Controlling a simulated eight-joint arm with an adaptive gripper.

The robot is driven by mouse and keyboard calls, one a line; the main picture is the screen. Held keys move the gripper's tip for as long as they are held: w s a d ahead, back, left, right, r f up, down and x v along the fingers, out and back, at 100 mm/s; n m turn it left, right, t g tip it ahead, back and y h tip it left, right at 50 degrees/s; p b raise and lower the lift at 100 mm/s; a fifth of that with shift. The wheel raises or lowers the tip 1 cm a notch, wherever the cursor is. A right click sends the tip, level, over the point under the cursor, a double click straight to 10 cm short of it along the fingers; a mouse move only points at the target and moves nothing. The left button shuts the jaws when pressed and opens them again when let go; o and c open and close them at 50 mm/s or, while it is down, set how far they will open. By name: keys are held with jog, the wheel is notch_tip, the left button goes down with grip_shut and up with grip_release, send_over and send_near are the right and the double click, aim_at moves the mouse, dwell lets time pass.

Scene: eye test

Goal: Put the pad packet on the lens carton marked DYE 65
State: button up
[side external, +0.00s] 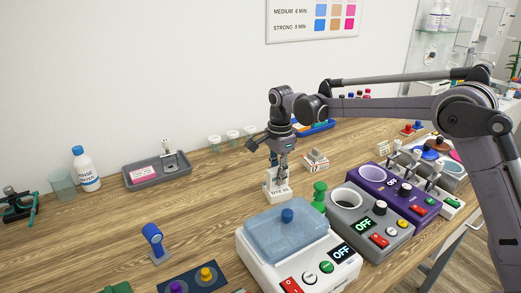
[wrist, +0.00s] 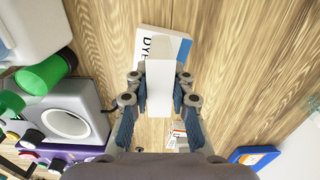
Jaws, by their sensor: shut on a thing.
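My gripper (side external: 280,163) is shut on the pad packet, a plain white slab (wrist: 160,90) that stands between the two fingers in the wrist view. The lens carton with the DYE lettering (side external: 277,191) is a small white box on the wooden bench, right below my gripper in the side view. In the wrist view this carton (wrist: 180,46) lies beyond the fingertips, and the packet's far end overlaps it in the picture. Whether packet and carton touch, I cannot tell. In the side view the packet is hard to make out among the fingers.
Another small carton (side external: 315,160) stands behind to the right. A white machine with a blue lid (side external: 287,236) is in front, and grey and purple warmers (side external: 372,222) stand right.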

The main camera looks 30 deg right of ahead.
jog(key=shift+f, duration=0.15)
jog(key=o, duration=0.9)
